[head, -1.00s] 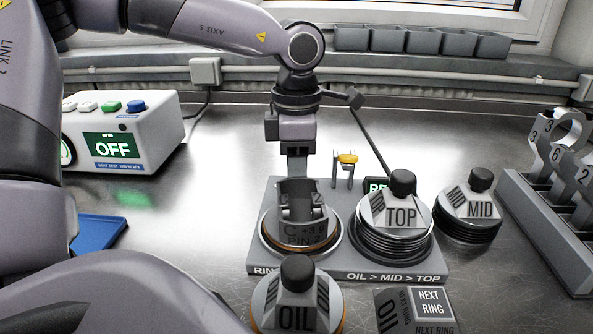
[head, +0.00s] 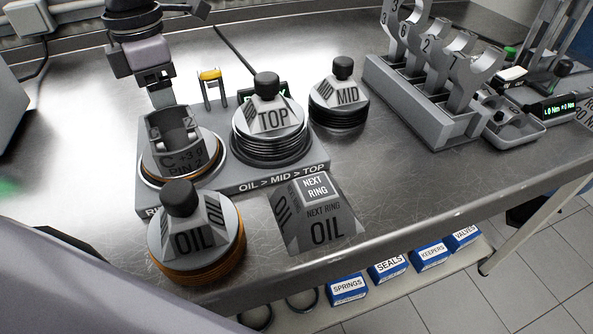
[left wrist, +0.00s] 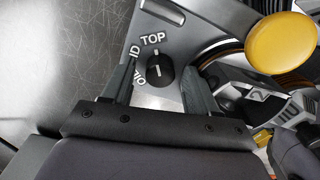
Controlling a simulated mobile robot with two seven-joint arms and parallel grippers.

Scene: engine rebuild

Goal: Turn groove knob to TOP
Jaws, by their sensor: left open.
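The groove knob (left wrist: 160,71) is a small black dial on a grey panel in the left wrist view. Its labels read TOP (left wrist: 152,39), MID, partly covered, and OIL. A short white mark on the knob runs roughly up and down in the picture; I cannot tell for sure which label it marks. My left gripper (left wrist: 166,82) is open, with a finger on either side of the knob; contact cannot be told. In the head view my left gripper (head: 160,88) is behind the piston (head: 178,148), which hides its tips and the knob. My right gripper is not in view.
Ring holders marked TOP (head: 270,135), MID (head: 338,105) and OIL (head: 195,235) stand around the grey base. A NEXT RING block (head: 318,215) is in front. A yellow-topped part (head: 210,75) stands close by. A connecting-rod rack (head: 425,115) is farther right.

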